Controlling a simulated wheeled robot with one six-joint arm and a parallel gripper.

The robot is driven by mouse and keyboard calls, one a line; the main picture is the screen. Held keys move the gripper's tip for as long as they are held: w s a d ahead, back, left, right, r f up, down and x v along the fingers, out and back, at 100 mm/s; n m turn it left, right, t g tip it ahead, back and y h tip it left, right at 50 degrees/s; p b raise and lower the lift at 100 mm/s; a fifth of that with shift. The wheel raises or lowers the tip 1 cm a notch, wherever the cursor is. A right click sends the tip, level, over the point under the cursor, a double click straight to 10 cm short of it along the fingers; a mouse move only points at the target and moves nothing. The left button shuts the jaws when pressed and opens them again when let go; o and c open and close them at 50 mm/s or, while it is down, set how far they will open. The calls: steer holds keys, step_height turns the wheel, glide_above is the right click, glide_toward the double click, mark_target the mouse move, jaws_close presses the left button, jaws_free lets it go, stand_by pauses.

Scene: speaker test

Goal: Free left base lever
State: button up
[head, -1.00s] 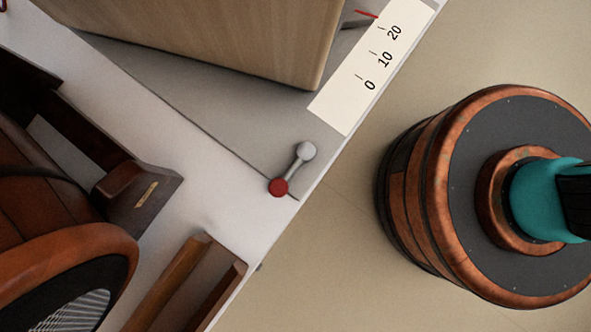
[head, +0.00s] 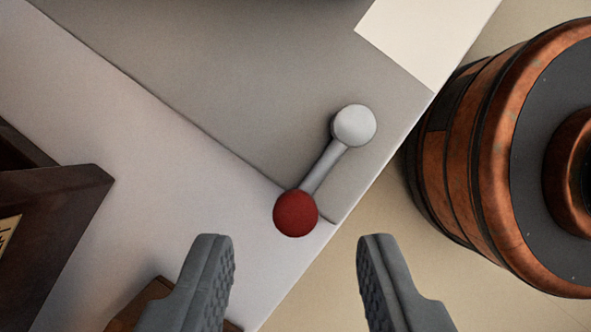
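The lever (head: 325,168) is a short grey bar with a round silver pivot cap (head: 354,125) at its upper right end and a red ball knob (head: 296,213) at its lower left end. It sits at the corner of a grey base plate (head: 235,90), near the table edge, and the knob overlaps the plate's edge. My gripper (head: 295,240) is open and empty. Its two dark fingers stand apart at the bottom of the view, one on each side of the knob's position and just below it in the picture. No contact with the lever shows.
A white table (head: 110,130) carries the plate. A white strip (head: 425,35) lies at the upper right of the plate. A dark wooden object (head: 60,215) stands at the left, and another wooden piece lies partly behind the left finger.

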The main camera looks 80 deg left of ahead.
mark_target(295, 224)
steer(key=shift+x, duration=1.55)
jaws_close()
